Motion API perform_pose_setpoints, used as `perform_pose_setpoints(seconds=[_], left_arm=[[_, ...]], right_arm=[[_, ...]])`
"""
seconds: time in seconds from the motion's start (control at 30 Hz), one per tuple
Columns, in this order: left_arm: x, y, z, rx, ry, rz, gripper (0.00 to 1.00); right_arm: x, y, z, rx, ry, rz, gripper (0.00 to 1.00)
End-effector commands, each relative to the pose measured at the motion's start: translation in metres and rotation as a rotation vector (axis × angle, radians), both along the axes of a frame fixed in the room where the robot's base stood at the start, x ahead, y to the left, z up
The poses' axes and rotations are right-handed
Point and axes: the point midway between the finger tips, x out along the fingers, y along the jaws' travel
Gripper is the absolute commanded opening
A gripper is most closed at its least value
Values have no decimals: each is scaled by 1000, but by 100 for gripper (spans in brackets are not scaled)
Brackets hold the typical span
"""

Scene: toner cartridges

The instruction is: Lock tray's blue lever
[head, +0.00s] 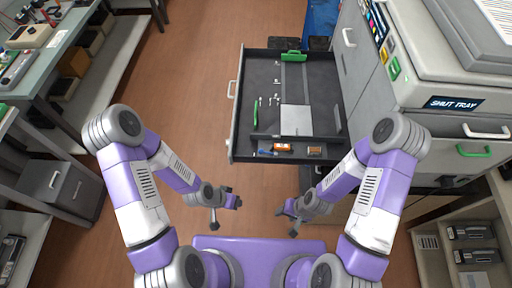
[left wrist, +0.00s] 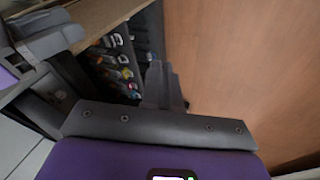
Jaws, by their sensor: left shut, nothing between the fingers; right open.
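The tray (head: 233,125) is a dark drawer pulled out from the grey printer. A small blue part (head: 266,153), possibly the blue lever, shows near its front left; it is too small to tell its position. A green lever (head: 254,114) is at the tray's left side and a green piece (head: 290,57) at its back. My left gripper (head: 228,203) is shut and empty, in front of the tray and apart from it. My right gripper (head: 289,212) is open and empty, also in front of the tray. Neither touches anything.
The printer (head: 445,115) stands right of the tray. An orange item (head: 282,147) lies at the tray's front, near a grey plate (head: 296,120). A bench (head: 60,60) is at left, a shelf (head: 470,250) at lower right. Several coloured items (left wrist: 118,65) show in the left wrist view.

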Motion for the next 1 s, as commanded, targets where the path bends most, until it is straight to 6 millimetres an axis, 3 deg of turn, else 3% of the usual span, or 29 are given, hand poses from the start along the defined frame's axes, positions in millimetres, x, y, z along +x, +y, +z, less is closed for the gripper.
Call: perform_pose_setpoints(seconds=[0.03,0.2,0.4,0.6,1.0], left_arm=[[11,0,39,-5,-123,-121,0],[42,-2,124,50,-574,-565,0],[60,-3,195,182,-980,-932,0],[65,-4,219,255,-1141,-1076,0],[66,-6,216,258,-1149,-1085,0]], right_arm=[[0,0,28,0,-1,1,52],[0,0,73,0,-1,1,52],[0,0,105,0,-1,1,52],[0,0,114,0,0,1,52],[0,0,110,0,0,0,52]])
